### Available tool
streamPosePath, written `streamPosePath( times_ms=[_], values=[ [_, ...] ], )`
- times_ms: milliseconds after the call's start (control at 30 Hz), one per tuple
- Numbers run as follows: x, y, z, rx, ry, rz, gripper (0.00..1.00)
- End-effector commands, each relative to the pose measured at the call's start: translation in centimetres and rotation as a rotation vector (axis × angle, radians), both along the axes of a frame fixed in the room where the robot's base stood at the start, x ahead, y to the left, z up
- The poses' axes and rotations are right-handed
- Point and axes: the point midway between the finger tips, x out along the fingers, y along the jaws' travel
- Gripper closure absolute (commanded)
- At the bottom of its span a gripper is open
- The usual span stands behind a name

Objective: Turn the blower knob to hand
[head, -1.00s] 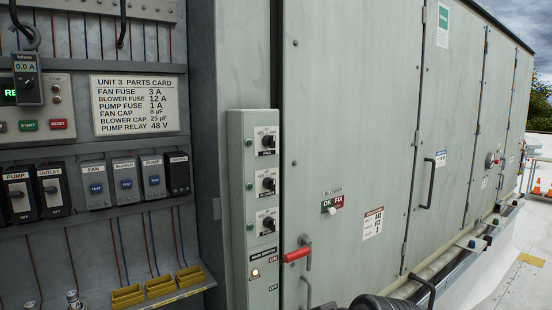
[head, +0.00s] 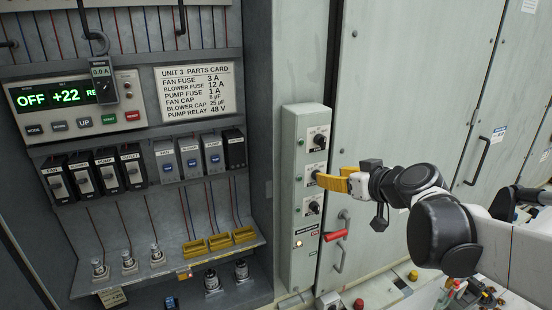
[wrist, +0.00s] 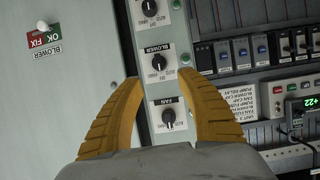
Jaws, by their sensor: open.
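The narrow grey switch panel (head: 294,240) carries a column of three black knobs. The middle one is the blower knob (head: 315,177), partly hidden by my gripper in the head view. In the wrist view, the blower knob (wrist: 159,62) lies just beyond my fingertips, under its BLOWER label. The fan knob (wrist: 168,118) shows between the two yellow fingers. My gripper (wrist: 155,79) is open and empty. In the head view my gripper (head: 320,181) reaches in from the right, level with the middle knob. I cannot tell whether it touches the panel or where the knob points.
Left is an open cabinet with fuses, relays and a green display (head: 48,97). Right are grey doors with a handle (head: 477,160). The wrist view shows the OK/FIX blower tag (wrist: 44,42).

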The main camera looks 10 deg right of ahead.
Motion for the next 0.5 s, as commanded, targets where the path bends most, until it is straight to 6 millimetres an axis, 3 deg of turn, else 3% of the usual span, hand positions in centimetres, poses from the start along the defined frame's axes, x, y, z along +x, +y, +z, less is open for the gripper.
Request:
streamPosePath(
  times_ms=[200, 500],
  values=[
    [3.7, 1.3, -1.6, -0.001, 0.001, 0.004, 0.56],
    [5.9, 2.0, -2.6, -0.001, 0.001, 0.001, 0.56]
  ],
)
